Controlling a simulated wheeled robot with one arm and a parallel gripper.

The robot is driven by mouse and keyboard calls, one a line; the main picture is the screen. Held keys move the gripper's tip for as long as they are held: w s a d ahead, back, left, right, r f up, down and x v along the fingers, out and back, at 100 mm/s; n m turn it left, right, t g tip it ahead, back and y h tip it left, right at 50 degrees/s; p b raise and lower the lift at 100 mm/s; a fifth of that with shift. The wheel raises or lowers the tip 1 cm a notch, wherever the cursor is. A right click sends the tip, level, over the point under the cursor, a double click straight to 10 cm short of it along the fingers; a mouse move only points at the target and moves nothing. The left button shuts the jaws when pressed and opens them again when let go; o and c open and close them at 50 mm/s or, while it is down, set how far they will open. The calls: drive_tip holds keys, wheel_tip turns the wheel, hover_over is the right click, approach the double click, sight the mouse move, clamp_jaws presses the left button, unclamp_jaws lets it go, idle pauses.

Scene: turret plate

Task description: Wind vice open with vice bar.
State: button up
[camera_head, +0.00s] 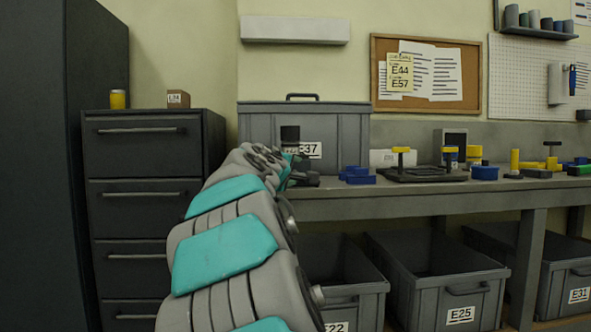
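My arm reaches forward from the bottom of the view to the left end of the workbench. My gripper (302,178) is a small dark shape at the arm's far end, in front of the grey E37 box. Its fingers are too small and too covered by the arm to show whether they are open or shut. A dark upright cylinder (290,134) shows just above it; I cannot tell what it belongs to. I cannot clearly make out the vice or its bar; they may be hidden behind my arm or among the small bench items.
On the workbench (430,188) stand a lidded box (258,122), blue blocks (358,176), a dark tray (420,177) with a yellow-topped post, and a blue round part (485,173). Bins (440,280) sit below. A drawer cabinet (140,215) is at left.

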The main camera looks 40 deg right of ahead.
drive_tip(key=shift+s+a, duration=0.1)
drive_tip(key=shift+a, duration=0.05)
drive_tip(key=v, duration=0.7)
drive_tip(key=shift+s+a, duration=0.2)
drive_tip(key=shift+d+r, duration=0.1)
